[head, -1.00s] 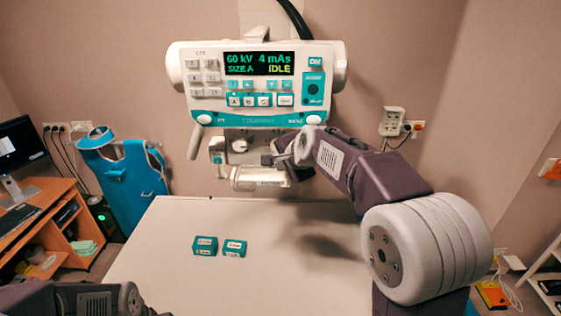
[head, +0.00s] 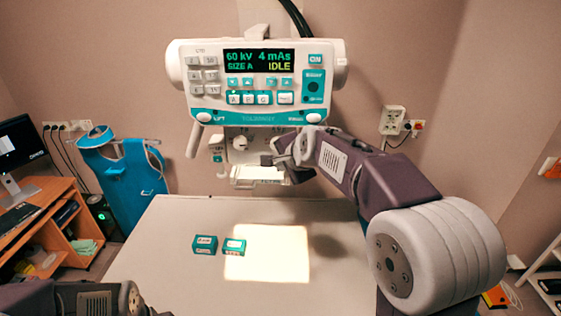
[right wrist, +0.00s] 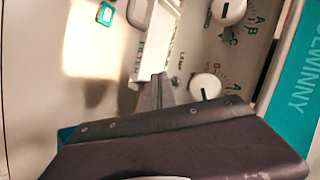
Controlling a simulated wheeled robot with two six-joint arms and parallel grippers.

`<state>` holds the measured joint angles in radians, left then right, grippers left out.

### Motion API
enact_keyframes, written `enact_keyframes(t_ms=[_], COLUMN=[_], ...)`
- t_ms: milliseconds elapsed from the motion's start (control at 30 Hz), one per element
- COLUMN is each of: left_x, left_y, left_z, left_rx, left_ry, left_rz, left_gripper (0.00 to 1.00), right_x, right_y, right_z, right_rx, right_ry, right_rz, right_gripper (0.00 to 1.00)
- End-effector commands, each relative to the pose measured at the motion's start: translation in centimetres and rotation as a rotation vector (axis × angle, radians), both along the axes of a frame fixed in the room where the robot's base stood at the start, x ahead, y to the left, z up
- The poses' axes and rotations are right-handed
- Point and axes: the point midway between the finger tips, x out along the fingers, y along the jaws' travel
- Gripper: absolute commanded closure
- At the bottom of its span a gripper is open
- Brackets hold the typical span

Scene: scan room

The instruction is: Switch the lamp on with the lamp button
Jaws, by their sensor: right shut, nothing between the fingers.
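The X-ray head's white lower box (head: 231,157), with dials on its front, hangs below the console (head: 258,88). A bright rectangle of light (head: 270,262) lies on the white table below it, so the lamp is lit. My right gripper (head: 267,160) is shut and empty, its fingertips close to the box's front. In the right wrist view, the shut fingers (right wrist: 160,88) point at the panel beside a white dial (right wrist: 205,87). I cannot make out the lamp button; the fingers may hide it. My left gripper is out of view.
Two small teal boxes (head: 205,245) (head: 234,246) stand on the white table (head: 150,275); the right one is at the light's edge. A blue apron (head: 130,170) and a desk (head: 50,225) stand at left. The table's right part is clear.

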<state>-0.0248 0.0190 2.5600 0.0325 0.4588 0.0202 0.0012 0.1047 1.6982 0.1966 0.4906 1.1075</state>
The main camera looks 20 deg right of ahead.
Motion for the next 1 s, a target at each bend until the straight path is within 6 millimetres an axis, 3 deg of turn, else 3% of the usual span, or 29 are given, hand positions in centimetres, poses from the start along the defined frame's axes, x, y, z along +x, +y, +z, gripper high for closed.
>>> enact_keyframes(t_ms=[300, 733, 1000], left_x=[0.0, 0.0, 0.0], left_y=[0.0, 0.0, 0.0], left_z=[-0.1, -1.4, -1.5], left_rx=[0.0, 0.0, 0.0], left_ry=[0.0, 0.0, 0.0], left_rz=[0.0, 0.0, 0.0], left_gripper=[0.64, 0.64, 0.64], right_x=[-0.3, -4.2, -4.9], right_y=[0.1, 1.3, 1.4], right_z=[-0.1, -0.1, 0.0], right_rx=[0.0, -0.001, 0.0], right_ry=[0.001, 0.001, 0.002], right_rz=[0.001, 0.003, 0.0], right_gripper=[1.0, 1.0, 1.0])
